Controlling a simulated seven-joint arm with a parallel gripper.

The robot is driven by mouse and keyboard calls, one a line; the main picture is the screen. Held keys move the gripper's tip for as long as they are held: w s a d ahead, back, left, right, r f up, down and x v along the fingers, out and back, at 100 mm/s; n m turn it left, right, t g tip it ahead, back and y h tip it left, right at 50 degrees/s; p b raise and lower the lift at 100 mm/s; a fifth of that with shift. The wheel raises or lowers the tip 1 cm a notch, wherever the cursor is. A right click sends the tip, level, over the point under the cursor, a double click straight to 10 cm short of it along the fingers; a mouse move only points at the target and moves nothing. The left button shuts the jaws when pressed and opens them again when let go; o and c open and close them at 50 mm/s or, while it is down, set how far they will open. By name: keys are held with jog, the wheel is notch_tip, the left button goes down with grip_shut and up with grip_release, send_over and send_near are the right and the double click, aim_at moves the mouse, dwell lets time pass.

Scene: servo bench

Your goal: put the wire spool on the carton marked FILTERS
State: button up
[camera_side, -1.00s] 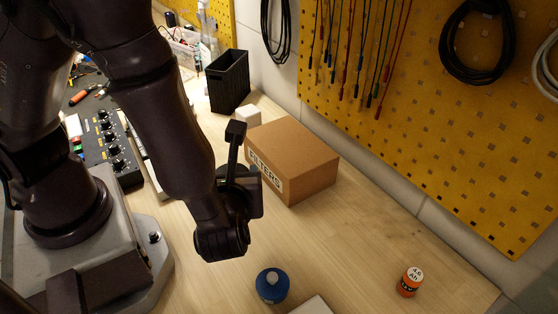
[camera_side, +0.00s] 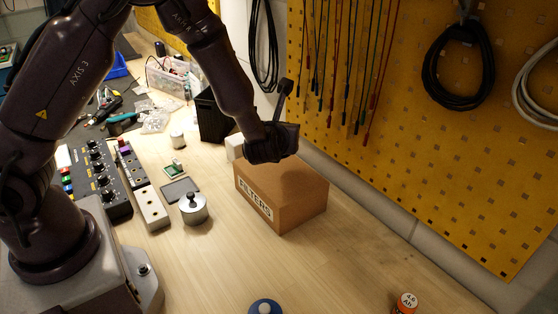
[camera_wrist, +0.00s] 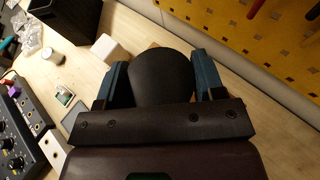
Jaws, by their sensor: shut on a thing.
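The carton marked FILTERS (camera_side: 288,203) is a closed brown box on the bench, with its label on the near-left face. My gripper (camera_side: 273,145) is over the back-left part of its top in the side view; I cannot tell the exact gap. In the wrist view, the blue-grey fingers of my gripper (camera_wrist: 157,68) are shut on a dark, rounded thing, which I take to be the wire spool (camera_wrist: 162,78). The spool cannot be made out in the side view. In the wrist view it hides nearly all of the carton.
A black bin (camera_side: 214,118) and a white block (camera_side: 235,147) stand close behind the carton. A metal pot with a knob (camera_side: 193,209) stands to its left. A blue round thing (camera_side: 265,307) and an orange battery (camera_side: 404,304) are in front. The yellow pegboard (camera_side: 400,120) is behind.

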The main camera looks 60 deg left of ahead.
jog(key=shift+f, duration=2.7)
jog(key=o, duration=1)
jog(key=shift+f, duration=0.1)
